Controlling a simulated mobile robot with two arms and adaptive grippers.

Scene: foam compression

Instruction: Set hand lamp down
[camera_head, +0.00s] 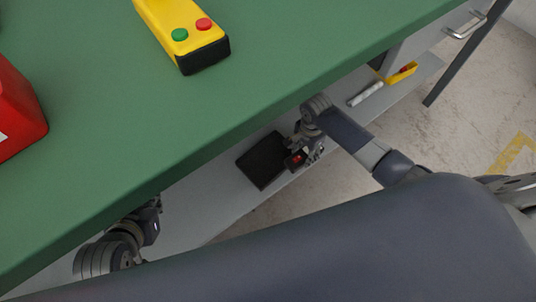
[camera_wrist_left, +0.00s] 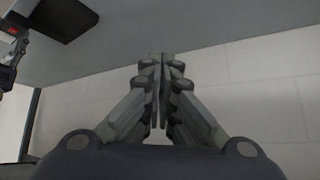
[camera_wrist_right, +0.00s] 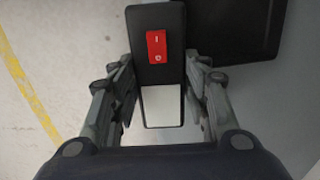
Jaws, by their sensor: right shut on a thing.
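The hand lamp (camera_wrist_right: 159,60) is a black slab with a red rocker switch and a pale panel. It sits between the fingers of my right gripper (camera_wrist_right: 160,92), which is shut on it. In the head view only the lamp's red switch and a dark part show (camera_head: 297,158), beside a black tray. The lamp is over or near the grey lower shelf (camera_head: 213,197); I cannot tell if it touches. My left gripper (camera_wrist_left: 160,62) is empty with its fingers together; in the head view the tabletop partly hides it.
The black tray (camera_head: 262,160) lies on the lower shelf. The green tabletop (camera_head: 250,95) overhangs it, carrying a yellow button box (camera_head: 190,30) and a red object (camera_head: 18,110). A pale tube (camera_head: 365,94) and yellow bin (camera_head: 402,73) are farther along the shelf.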

